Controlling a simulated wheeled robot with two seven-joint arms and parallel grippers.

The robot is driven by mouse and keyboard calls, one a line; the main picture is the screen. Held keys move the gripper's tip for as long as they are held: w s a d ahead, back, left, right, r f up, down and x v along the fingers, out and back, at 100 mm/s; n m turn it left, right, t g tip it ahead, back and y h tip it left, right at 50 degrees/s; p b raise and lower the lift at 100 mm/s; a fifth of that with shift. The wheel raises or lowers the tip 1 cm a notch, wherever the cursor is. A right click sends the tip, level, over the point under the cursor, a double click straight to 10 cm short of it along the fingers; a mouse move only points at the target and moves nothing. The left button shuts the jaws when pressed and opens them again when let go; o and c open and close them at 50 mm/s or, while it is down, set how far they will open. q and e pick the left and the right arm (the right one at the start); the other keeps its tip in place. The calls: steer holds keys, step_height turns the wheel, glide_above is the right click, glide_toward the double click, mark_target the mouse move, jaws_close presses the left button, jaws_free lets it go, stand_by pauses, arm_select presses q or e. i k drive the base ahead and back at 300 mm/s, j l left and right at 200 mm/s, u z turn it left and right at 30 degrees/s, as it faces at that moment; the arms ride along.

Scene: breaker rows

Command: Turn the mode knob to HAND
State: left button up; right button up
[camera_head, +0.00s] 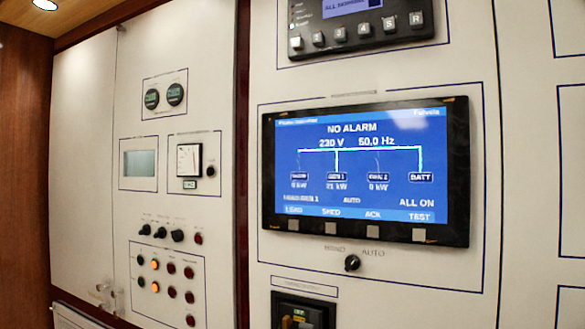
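The mode knob (352,263) is a small black rotary knob on the white panel, just below the large screen. A label that looks like HAND (334,249) is at its upper left and AUTO (373,253) is at its upper right. The knob is too small for me to tell surely which label it points at. The blue screen (350,170) above it reads NO ALARM and shows the word AUTO near its bottom. Neither of my grippers is in view, and nothing touches the knob.
Below the knob is a dark breaker (303,312) with an orange part, cut off by the frame. The left panel holds several black knobs (160,232), lamps (155,265) and a meter (188,160). An alarm unit (357,22) is above the screen. The panel right of the knob is bare.

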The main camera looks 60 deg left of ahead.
mark_target(352, 262)
steer(key=u, duration=1.4)
